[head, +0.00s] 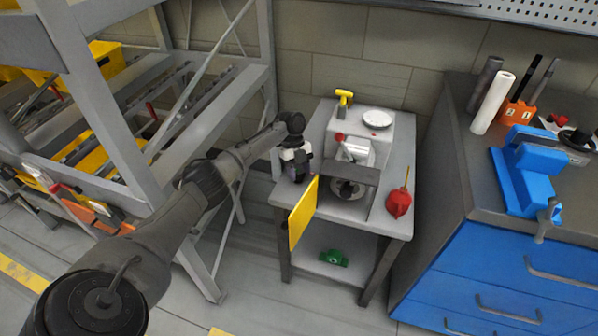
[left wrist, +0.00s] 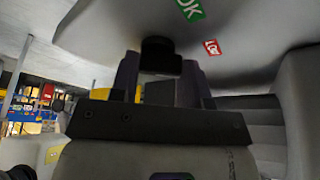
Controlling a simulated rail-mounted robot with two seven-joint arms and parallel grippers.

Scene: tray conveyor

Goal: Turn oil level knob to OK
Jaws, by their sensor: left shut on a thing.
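The machine (head: 378,140) stands on a small grey table. In the left wrist view its grey face carries a green OK label (left wrist: 190,9) and a red label (left wrist: 212,47), likely LOW. The black oil level knob (left wrist: 158,46) sits on that face, left of the labels. My left gripper (left wrist: 160,78) is shut on the knob, one finger on each side. In the head view my left gripper (head: 297,172) is at the machine's left side; the knob and labels are hidden there. I cannot tell which label the knob points to. My right gripper is not in view.
A yellow panel (head: 303,212) stands out at the table's front left, close to my gripper. A red oil can (head: 398,203) is on the table's right. A green object (head: 334,258) lies on the lower shelf. A grey rack (head: 110,110) stands left, a blue workbench (head: 490,270) right.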

